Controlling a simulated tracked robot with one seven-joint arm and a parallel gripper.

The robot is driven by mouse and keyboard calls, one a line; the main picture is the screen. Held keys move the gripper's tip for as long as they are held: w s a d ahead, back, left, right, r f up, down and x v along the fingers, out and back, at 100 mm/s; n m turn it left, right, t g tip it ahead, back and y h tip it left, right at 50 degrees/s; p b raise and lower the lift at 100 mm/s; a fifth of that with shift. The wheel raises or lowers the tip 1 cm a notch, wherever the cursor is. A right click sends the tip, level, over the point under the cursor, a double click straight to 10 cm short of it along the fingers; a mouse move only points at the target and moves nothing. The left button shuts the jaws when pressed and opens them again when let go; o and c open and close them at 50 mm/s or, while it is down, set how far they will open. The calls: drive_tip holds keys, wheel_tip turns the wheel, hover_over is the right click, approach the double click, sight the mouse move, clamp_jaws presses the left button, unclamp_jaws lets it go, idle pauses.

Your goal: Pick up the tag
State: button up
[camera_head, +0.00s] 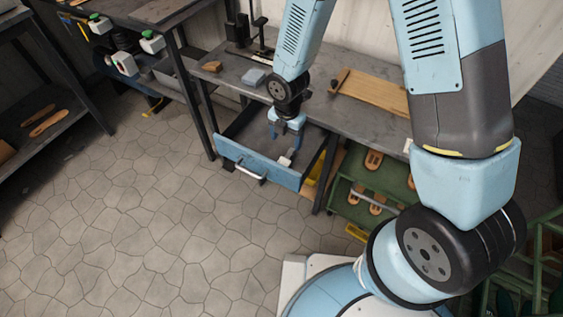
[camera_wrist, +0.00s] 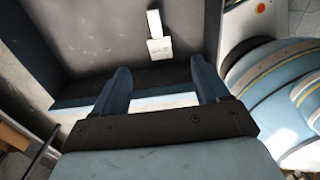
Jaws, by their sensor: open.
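The tag is a small pale piece that lies on the floor of the open drawer (camera_head: 225,150). It shows near the drawer's front wall in the head view (camera_head: 286,160). In the wrist view the tag (camera_wrist: 160,46) is a whitish square with a narrower strip at its upper end, beyond the fingertips. My gripper (camera_head: 288,132) points down over the drawer. In the wrist view its two dark blue fingers (camera_wrist: 160,66) are spread apart with nothing between them. The tag lies a little past them and is apart from them.
The blue drawer front has a pale handle (camera_head: 250,171). The workbench (camera_head: 345,113) above holds a wooden board (camera_head: 368,92) and a blue-grey block (camera_head: 254,77). A green crate (camera_head: 345,196) with sandal pieces stands to the drawer's right. The stone floor at left is clear.

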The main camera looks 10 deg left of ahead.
hover_over(284, 160)
drive_tip(key=f, duration=0.6)
drive_tip(key=shift+w+d, duration=0.1)
drive_tip(key=shift+d, duration=0.25)
drive_tip(key=shift+a+f, duration=0.15)
drive_tip(key=shift+f, duration=1.2)
drive_tip(key=shift+a+f, duration=0.1)
drive_tip(key=shift+f, duration=1.2)
drive_tip(key=shift+c, duration=0.4)
drive_tip(key=c, duration=1.1)
